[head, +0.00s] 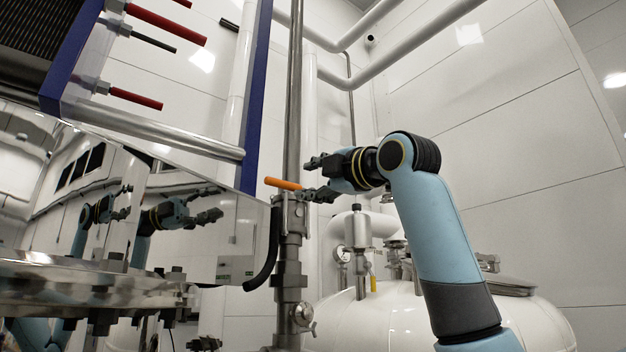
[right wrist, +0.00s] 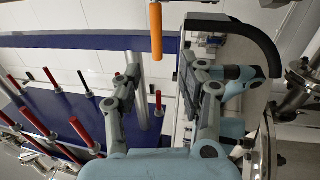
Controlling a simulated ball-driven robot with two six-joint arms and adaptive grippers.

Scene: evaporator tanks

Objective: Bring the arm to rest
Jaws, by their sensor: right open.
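My right gripper (head: 313,178) is open, at the end of the blue arm that rises from the lower right. It points left at the steel pipe and the orange handle (head: 284,184). In the right wrist view its two fingers (right wrist: 160,66) are spread with nothing held between them. The orange handle (right wrist: 156,32) shows there at the top middle, past the fingertips. In the head view the lower finger is close to the handle's right end; I cannot tell whether they touch. I cannot make out my left gripper itself.
A steel pipe (head: 294,110) stands beside the gripper, with a black curved handle (head: 268,255) below. A polished panel (head: 190,215) at left mirrors my arms. Red rods (head: 165,22) jut from the blue-edged unit at upper left. A white tank (head: 400,325) lies below the arm.

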